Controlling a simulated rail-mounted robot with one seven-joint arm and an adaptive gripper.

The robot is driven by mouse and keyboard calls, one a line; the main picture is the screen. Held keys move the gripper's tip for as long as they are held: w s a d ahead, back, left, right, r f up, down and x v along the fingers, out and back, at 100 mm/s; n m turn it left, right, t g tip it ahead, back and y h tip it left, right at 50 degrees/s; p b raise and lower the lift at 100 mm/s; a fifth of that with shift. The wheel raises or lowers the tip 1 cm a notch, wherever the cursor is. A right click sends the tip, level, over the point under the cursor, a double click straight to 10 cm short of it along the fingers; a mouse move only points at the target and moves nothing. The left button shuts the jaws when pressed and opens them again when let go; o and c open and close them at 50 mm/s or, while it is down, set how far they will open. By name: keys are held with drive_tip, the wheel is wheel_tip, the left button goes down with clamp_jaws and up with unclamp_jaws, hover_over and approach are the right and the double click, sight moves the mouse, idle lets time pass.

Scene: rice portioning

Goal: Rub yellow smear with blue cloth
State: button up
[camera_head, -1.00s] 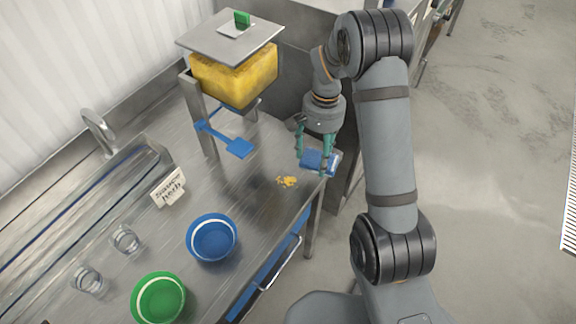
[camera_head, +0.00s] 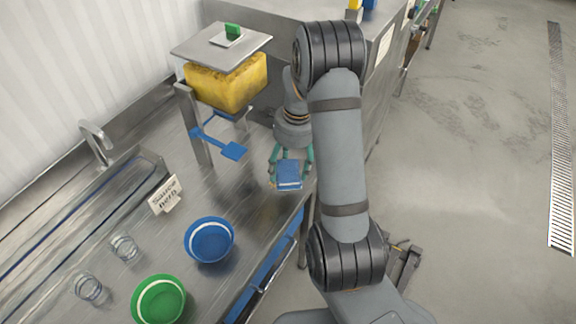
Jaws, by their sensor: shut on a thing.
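My gripper (camera_head: 290,165) has green fingers and is shut on the blue cloth (camera_head: 289,175), a folded blue pad. It holds the cloth low over the steel counter (camera_head: 240,200), near the counter's right edge. I cannot tell whether the cloth touches the counter. The yellow smear is not visible now; the cloth and gripper cover the area around where it lay.
A yellow-filled dispenser (camera_head: 228,85) with a blue paddle (camera_head: 234,151) stands behind and left. A blue bowl (camera_head: 210,240), a green bowl (camera_head: 158,300), a small sign (camera_head: 165,194) and two glasses (camera_head: 124,248) stand on the counter. A tap (camera_head: 97,140) is at left.

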sight(266, 180)
drive_tip(key=shift+f+b, duration=2.15)
drive_tip(key=shift+f, duration=1.05)
drive_tip(key=shift+w+a+f, duration=0.45)
drive_tip(key=shift+a+f, duration=0.05)
drive_tip(key=shift+c, duration=0.5)
drive_tip(key=shift+w+a+p, duration=0.7)
drive_tip(key=shift+w+a, duration=0.2)
drive_tip(key=shift+a, duration=0.35)
drive_tip(key=shift+w+a+p, duration=0.7)
drive_tip(key=shift+w+a, duration=0.2)
drive_tip(key=shift+a, duration=0.3)
drive_tip(key=shift+r+p, duration=0.15)
drive_tip(key=shift+p, duration=0.2)
drive_tip(key=s+d+b, duration=0.2)
drive_tip(key=shift+d+f, duration=0.3)
drive_tip(key=shift+d, duration=0.05)
drive_tip(key=shift+s+d+b, duration=0.35)
drive_tip(key=shift+s+d, duration=0.2)
drive_tip(key=shift+d, duration=0.2)
drive_tip(key=shift+s+d+b, duration=0.3)
drive_tip(key=shift+s+d, duration=0.25)
drive_tip(key=shift+d, duration=0.2)
drive_tip(key=shift+s+d+r, duration=0.15)
drive_tip(key=shift+d+r, duration=0.05)
drive_tip(key=shift+d, duration=0.05)
wheel_tip(266, 180, up, 8)
drive_tip(key=p, duration=0.5)
